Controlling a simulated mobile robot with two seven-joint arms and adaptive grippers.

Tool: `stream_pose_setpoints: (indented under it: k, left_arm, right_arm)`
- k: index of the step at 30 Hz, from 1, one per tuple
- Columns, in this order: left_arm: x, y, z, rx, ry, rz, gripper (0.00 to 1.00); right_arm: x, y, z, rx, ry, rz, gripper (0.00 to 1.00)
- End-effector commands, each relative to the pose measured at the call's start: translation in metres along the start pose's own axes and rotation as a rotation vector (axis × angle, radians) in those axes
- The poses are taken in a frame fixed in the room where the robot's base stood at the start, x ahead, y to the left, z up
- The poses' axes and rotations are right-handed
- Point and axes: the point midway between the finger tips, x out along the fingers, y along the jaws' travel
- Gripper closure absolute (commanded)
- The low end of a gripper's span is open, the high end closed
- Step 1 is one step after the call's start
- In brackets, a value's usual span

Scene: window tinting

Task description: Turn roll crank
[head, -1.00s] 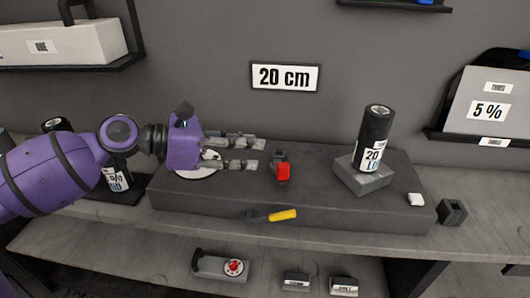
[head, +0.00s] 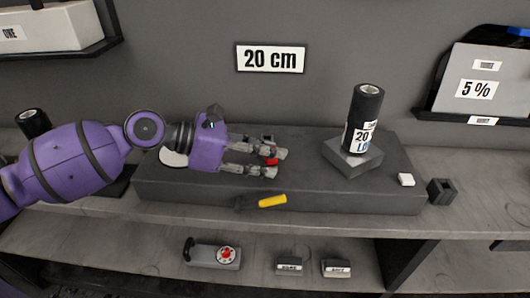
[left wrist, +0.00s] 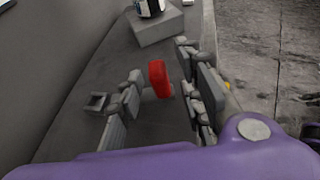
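The crank's red handle (head: 271,161) stands on top of the long dark bench block, mostly hidden by my fingers in the head view. In the left wrist view the red handle (left wrist: 158,78) sits between the two fingers, slightly beyond their middle, with a gap on the right side. It looks close to the left finger; I cannot tell whether they touch. My left gripper (head: 281,163) comes in from the left, low over the block, with its fingers open around the handle. My right gripper is not in view.
A black roll labelled 20 (head: 363,120) stands on a grey base (head: 352,158) to the right. A yellow-handled tool (head: 272,201) is at the block's front. A small white piece (head: 406,180) and a dark holder (head: 441,191) lie to the right. A red-dial device (head: 227,254) is on the lower shelf.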

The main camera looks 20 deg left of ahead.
Motion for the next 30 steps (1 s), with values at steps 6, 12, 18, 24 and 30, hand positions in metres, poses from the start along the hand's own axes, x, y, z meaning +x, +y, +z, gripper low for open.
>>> stream_pose_setpoints:
  k: [6,12,18,24,30]
  left_arm:
    - [0.0,0.0,0.0,-0.001,0.0,0.0,0.66]
    - [0.0,0.0,0.0,-0.001,0.0,0.001,0.92]
    - [0.0,0.001,0.0,0.001,-0.001,0.002,1.0]
    - [-0.001,0.002,0.001,0.002,-0.002,0.002,1.0]
    - [-0.003,0.003,0.005,0.008,-0.006,-0.01,1.0]
  right_arm:
    - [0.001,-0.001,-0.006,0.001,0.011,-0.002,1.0]
    - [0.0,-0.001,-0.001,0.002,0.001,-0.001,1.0]
    - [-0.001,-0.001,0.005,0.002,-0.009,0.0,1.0]
    - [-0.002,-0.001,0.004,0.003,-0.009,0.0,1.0]
    - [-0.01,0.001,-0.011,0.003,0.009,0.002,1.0]
